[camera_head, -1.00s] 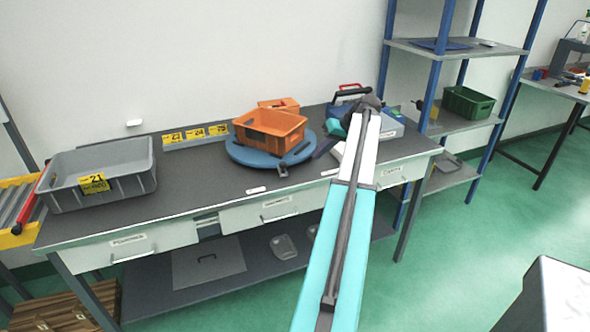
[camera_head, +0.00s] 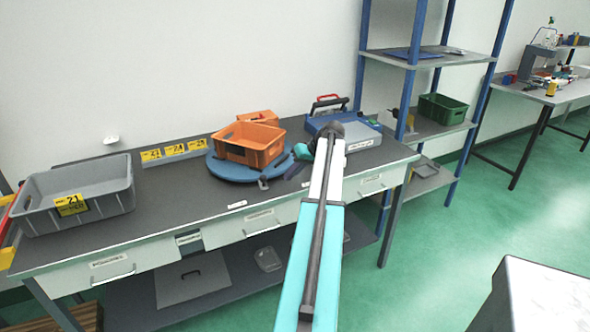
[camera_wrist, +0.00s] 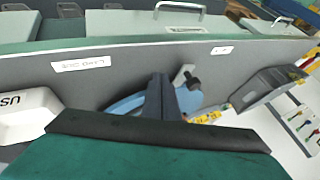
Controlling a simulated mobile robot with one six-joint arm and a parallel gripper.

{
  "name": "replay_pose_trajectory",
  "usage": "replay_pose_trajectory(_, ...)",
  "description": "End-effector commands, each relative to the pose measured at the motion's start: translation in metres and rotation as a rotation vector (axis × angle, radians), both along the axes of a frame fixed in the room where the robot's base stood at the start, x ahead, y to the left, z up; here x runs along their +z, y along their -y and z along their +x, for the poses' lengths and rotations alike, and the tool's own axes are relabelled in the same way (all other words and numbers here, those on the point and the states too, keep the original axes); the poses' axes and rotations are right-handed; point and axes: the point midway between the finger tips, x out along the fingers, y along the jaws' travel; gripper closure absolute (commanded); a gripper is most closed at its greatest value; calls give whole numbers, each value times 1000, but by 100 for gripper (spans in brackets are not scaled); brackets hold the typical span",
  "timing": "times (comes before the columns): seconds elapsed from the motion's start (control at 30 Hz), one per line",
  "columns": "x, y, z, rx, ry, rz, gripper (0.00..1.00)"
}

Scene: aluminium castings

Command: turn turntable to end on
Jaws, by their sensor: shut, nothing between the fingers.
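The turntable (camera_head: 228,174) is a blue disc on the grey workbench, with an orange crate (camera_head: 250,143) standing on it. A small dark lug (camera_head: 263,184) sticks out at its front edge. In the wrist view my shut gripper (camera_wrist: 160,80) covers the middle of the turntable (camera_wrist: 128,102). The grey lug with a black knob (camera_wrist: 192,83) shows just right of the fingers. I cannot tell whether the fingers touch the disc or lug.
Behind the turntable are a second orange crate (camera_head: 258,117) and yellow number labels (camera_head: 174,151). A grey and blue device (camera_head: 358,136) stands to the right. Bare bench top lies in front of the crates.

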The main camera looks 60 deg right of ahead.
Motion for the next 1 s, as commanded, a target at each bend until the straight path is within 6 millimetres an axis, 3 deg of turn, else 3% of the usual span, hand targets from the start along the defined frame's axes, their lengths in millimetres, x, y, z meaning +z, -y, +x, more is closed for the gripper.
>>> replay_pose_trajectory(0.27,-28,-3,22,1,0,1,100)
replay_pose_trajectory(0.53,-28,-26,43,-1,0,1,100)
replay_pose_trajectory(1.0,-29,-30,49,-3,1,0,100)
